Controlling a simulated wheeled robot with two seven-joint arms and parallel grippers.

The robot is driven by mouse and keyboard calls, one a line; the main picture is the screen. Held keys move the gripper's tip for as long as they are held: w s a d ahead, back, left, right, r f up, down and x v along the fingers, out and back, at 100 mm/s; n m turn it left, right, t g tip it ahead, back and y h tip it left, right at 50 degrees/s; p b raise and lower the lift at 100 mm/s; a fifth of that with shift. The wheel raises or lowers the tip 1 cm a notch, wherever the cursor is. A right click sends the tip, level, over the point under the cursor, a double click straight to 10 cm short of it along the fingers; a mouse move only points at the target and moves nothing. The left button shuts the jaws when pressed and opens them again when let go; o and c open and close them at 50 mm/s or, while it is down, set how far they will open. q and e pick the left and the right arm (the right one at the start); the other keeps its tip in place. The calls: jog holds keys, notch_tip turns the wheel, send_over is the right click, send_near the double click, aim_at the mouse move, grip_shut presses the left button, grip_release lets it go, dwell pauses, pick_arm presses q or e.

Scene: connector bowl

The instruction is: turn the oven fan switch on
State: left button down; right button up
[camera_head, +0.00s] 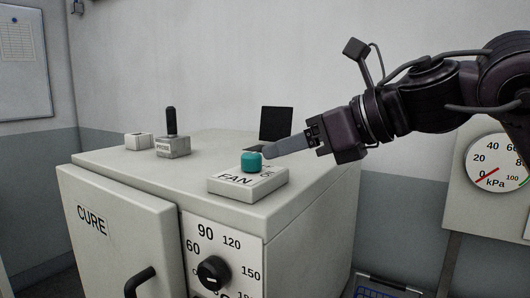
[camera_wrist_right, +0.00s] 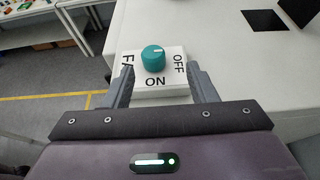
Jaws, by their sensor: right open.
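The fan switch is a teal round knob (camera_head: 252,161) on a white block (camera_head: 232,188) marked FAN, on top of the oven (camera_head: 130,165). In the right wrist view the knob (camera_wrist_right: 153,59) has a short white mark on its top, toward the right, the side where OFF is printed; ON is printed on the near side of the block (camera_wrist_right: 170,90). My right gripper (camera_head: 266,154) reaches in from the right at the knob. In the wrist view its fingers (camera_wrist_right: 160,72) are open on either side of the knob, with gaps. My left gripper is not in view.
A grey box with a black upright lever (camera_head: 171,123), a small white box (camera_head: 138,141) and a dark panel (camera_head: 276,124) are on the oven top. The CURE door (camera_head: 118,225) and a black dial (camera_head: 213,272) are in front. A kPa gauge (camera_head: 495,160) is at right.

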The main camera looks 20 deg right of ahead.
aim_at(255, 154)
jog(key=x, duration=0.4)
jog(key=a+p+x, duration=0.1)
jog(key=x, duration=0.1)
jog(key=shift+s, duration=0.15)
jog(key=shift+w+a+f, duration=0.1)
jog(key=shift+w+f, duration=0.05)
jog(key=shift+w, duration=0.2)
jog(key=shift+a, duration=0.15)
jog(key=shift+c, duration=0.3)
jog(key=c, duration=0.7)
jog(key=shift+c, duration=1.1)
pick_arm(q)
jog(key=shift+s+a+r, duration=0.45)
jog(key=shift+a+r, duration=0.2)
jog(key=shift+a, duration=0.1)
